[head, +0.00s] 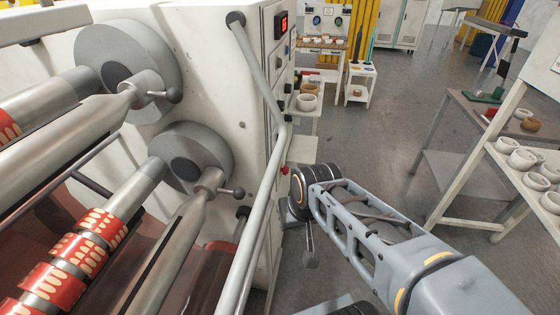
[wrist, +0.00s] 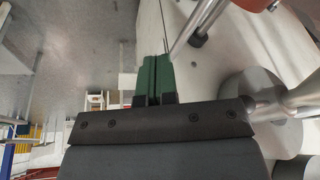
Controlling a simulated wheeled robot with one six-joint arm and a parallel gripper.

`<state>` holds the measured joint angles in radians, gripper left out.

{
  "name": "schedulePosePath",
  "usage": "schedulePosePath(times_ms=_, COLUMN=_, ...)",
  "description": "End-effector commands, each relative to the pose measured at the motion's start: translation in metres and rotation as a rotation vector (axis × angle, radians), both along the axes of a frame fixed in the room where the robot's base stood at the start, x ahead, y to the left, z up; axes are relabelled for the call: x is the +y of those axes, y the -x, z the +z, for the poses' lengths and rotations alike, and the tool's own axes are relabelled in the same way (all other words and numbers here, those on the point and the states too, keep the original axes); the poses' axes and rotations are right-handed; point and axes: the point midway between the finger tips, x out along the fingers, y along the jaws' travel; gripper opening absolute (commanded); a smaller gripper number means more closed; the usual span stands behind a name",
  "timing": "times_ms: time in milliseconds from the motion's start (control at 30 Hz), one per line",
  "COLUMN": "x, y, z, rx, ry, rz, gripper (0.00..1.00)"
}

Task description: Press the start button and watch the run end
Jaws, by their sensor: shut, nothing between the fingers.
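The white tape rewinding machine (head: 245,60) fills the left of the head view. Its narrow control side has a red lit display (head: 282,23) at the top, with small buttons and knobs below that are too small to tell apart. A small red knob (head: 284,170) sits lower on that side. I cannot tell which control is the start button. In the wrist view my gripper (wrist: 154,62) has its green fingers shut together and empty, with the machine's pale body beside it. In the head view my arm's wrist hides most of the gripper.
A grey rail (head: 262,75) runs down the machine's front edge. Red tape rolls (head: 82,250) sit on the lower shaft. A shelf with pale rolls (head: 525,158) stands at the right, and a small white stand (head: 359,80) at the back. The grey floor (head: 385,135) between is clear.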

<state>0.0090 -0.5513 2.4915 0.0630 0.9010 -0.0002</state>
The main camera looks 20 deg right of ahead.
Motion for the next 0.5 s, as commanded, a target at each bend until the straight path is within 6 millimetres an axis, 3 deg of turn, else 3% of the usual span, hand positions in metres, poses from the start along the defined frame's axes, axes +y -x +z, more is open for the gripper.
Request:
schedulePosePath(times_ms=167, x=0.01, y=-0.034, z=-0.018, rx=0.079, ry=-0.281, rz=-0.243, gripper=0.0)
schedulePosePath(times_ms=300, x=0.011, y=-0.089, z=-0.032, rx=0.138, ry=-0.64, rz=-0.568, gripper=0.0)
schedulePosePath(times_ms=367, x=0.003, y=-0.118, z=-0.038, rx=0.152, ry=-0.8, rz=-0.72, gripper=0.0)
schedulePosePath(times_ms=500, x=-0.037, y=-0.182, z=-0.053, rx=0.148, ry=-1.152, rz=-1.062, gripper=0.0)
